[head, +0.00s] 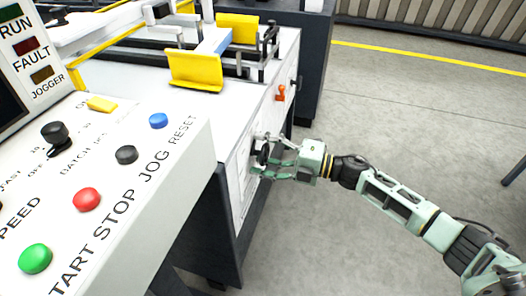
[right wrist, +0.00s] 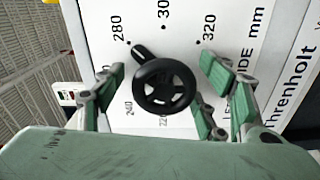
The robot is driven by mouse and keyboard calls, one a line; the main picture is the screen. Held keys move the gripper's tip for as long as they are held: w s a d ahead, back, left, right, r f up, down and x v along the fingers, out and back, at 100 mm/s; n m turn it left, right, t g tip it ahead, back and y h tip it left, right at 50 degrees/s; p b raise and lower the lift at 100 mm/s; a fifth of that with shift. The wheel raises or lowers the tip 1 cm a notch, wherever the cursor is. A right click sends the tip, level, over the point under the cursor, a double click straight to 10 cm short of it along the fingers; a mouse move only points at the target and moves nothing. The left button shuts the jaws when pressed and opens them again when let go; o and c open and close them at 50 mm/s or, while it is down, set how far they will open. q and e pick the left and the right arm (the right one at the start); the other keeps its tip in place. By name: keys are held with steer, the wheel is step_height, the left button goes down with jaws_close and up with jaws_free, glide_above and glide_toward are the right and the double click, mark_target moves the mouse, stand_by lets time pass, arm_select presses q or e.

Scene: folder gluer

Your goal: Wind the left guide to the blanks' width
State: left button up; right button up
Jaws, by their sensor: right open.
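A black handwheel (right wrist: 164,86) with a small black handle at its upper left sits on a white scale plate (right wrist: 180,22) in the right wrist view. The handle lies near the 280 mark. My right gripper (right wrist: 158,90) is open, its green fingers on either side of the wheel; I cannot tell whether they touch it. In the head view my right gripper (head: 268,159) is at the machine's side panel and partly hides the wheel. Two yellow guide plates, a near one (head: 195,71) and a far one (head: 238,28), stand on the machine top. My left gripper is not in view.
A control panel with a red button (head: 87,200), a green button (head: 35,258) and a blue button (head: 158,121) fills the left foreground. An orange lever (head: 281,93) sits on the side panel beyond my right gripper.

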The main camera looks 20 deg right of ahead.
steer(key=v, duration=1.2)
